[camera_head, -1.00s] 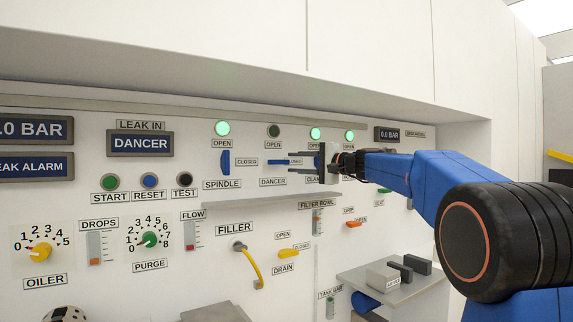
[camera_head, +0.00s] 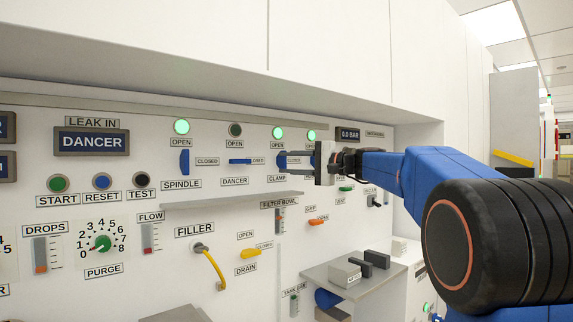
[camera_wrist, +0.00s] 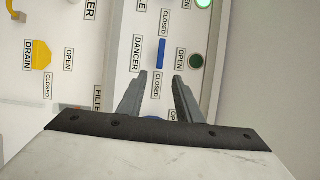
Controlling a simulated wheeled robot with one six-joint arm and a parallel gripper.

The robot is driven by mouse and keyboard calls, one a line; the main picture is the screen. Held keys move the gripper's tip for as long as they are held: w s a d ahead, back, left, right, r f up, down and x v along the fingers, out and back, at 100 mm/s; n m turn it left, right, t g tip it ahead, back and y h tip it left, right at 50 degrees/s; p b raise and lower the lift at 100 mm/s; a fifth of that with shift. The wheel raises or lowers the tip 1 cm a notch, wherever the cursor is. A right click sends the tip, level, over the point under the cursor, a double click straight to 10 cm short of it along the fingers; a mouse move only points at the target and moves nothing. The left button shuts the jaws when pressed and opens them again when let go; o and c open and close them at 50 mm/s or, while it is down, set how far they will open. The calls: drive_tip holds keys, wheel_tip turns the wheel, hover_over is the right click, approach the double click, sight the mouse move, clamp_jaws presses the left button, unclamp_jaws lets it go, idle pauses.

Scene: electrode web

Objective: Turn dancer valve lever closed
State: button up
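The dancer valve lever (camera_head: 240,161) is a blue bar lying horizontal, pointing at its CLOSED label, with a dark lamp (camera_head: 235,130) above. In the wrist view the dancer lever (camera_wrist: 161,53) lies just beyond the fingertips, not between them. My gripper (camera_head: 291,160) is near the clamp valve, right of the dancer lever. In the wrist view my gripper (camera_wrist: 161,77) is open, its two grey fingers apart, with nothing held. The blue clamp lever (camera_head: 281,161) is partly hidden by the fingers; a bit of blue shows low between them in the wrist view.
The spindle lever (camera_head: 185,162) stands vertical at the left under a green lamp (camera_head: 181,127). A narrow ledge (camera_head: 230,200) juts out below the valve row. A yellow drain lever (camera_head: 250,253) and a shelf with blocks (camera_head: 345,280) are lower down. An overhanging cabinet (camera_head: 150,50) is above.

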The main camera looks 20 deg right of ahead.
drive_tip(key=s+a+f+n+g+h, duration=0.25)
drive_tip(key=s+a+f, duration=0.35)
drive_tip(key=s+f, duration=0.45)
drive_tip(key=s+a+f+n+g+h, duration=0.25)
drive_tip(key=s+a+f, duration=0.35)
drive_tip(key=s+f, duration=0.45)
drive_tip(key=s+d+f+n+g+h, duration=0.2)
drive_tip(key=s+d+f+h, duration=0.1)
drive_tip(key=s+f, duration=0.8)
drive_tip(key=s+d+f+n+g+h, duration=0.1)
drive_tip(key=s+d+f+n+h, duration=0.2)
drive_tip(key=s+f, duration=0.9)
wheel_tip(320, 180, down, 3)
drive_tip(key=shift+d+f+g+h, duration=0.1)
drive_tip(key=shift+d+g+h, duration=0.2)
drive_tip(key=shift+g+h, duration=0.1)
